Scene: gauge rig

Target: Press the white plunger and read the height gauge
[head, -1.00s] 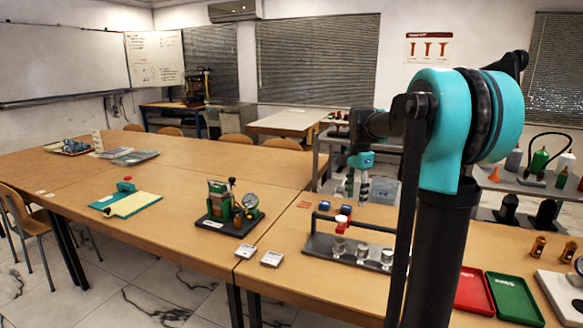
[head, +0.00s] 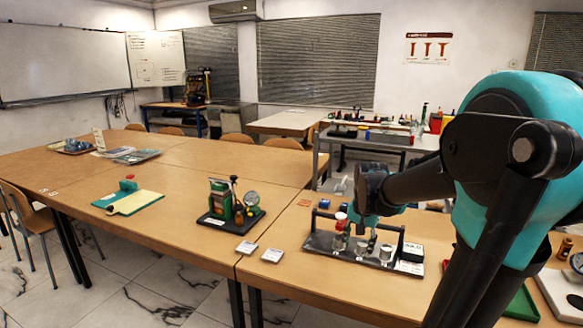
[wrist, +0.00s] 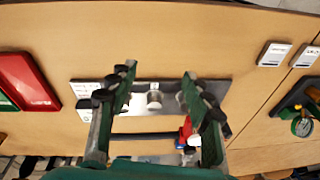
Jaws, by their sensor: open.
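The dial gauge (head: 252,198) is round and sits on a black-based rig (head: 222,221) with green parts, left of my gripper in the head view. It also shows at the right edge of the wrist view (wrist: 302,127); its reading is too small to tell. I cannot make out a white plunger for certain. My gripper (head: 362,238) is open and empty above a metal plate (head: 319,243) with short metal cylinders. In the wrist view one cylinder (wrist: 153,97) shows between the spread fingers (wrist: 157,90). A red-and-white piece (head: 341,221) stands at the plate's left.
A dark bar handle (wrist: 150,136) runs along the plate. Two small white cards (head: 272,255) lie left of it.

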